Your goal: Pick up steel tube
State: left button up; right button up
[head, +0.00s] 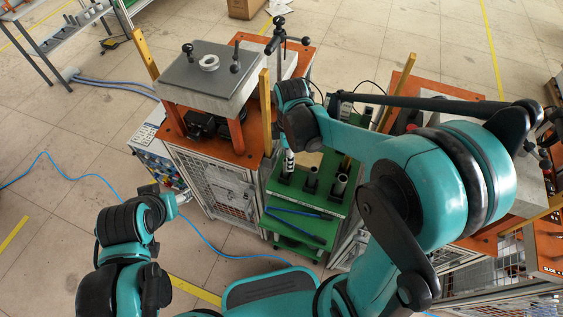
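Several steel tubes stand upright in dark holders on the green cart in the middle; one tube (312,177) is near the centre and another tube (340,184) is to its right. My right gripper (289,165) points down over the cart's left part, above a dark holder (285,175). Whether its fingers touch or hold a tube is too small to tell. My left gripper (184,198) is far from the tubes, low at the left beside the caged machine. Its fingers are too small to read.
The green cart (300,222) carries blue rods (295,212) at its front. The orange-topped machine (215,150) with a grey plate (208,75) and yellow posts stands left of it. Another orange-topped bench is at the right, partly behind my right arm. A blue hose (85,176) crosses the floor.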

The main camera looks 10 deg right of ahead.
jog(key=f+b, duration=0.1)
jog(key=f, duration=0.1)
jog(key=f+b, duration=0.1)
jog(key=f, duration=0.1)
jog(key=f+b, duration=0.1)
jog(key=f, duration=0.1)
jog(key=shift+a+f, duration=0.3)
jog(key=shift+a, duration=0.1)
jog(key=shift+w+f, duration=0.1)
jog(key=shift+f, duration=0.25)
jog(key=shift+r, duration=0.1)
jog(key=shift+c, duration=1.3)
grip_shut()
